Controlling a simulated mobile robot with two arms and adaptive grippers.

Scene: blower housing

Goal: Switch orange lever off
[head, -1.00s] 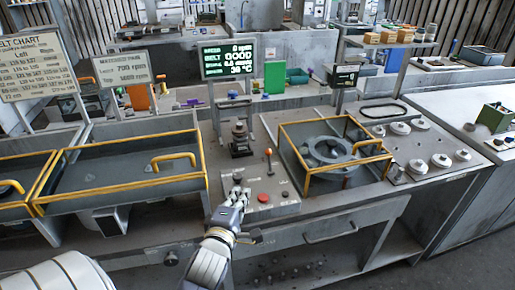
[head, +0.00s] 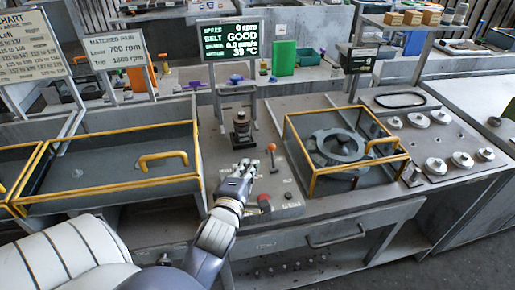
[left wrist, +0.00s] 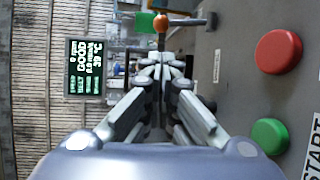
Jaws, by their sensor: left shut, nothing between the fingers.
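The orange lever (head: 271,148) stands on the grey control panel (head: 285,178), its round orange knob on top of a thin stem. My left gripper (head: 246,165) is shut and empty above the panel, a little to the left of the lever. In the left wrist view the orange knob (left wrist: 160,22) shows just beyond the shut fingertips (left wrist: 162,58), with the stem running right to the panel. I see a gap between fingers and knob in the picture; whether they touch cannot be told. My right gripper is not in view.
A red button (head: 264,201) sits on the panel; a green button (left wrist: 269,136) shows beside it in the wrist view. A yellow-framed guard (head: 312,178) over a round housing stands right. A screen (head: 232,40) reads GOOD and 0 rpm behind.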

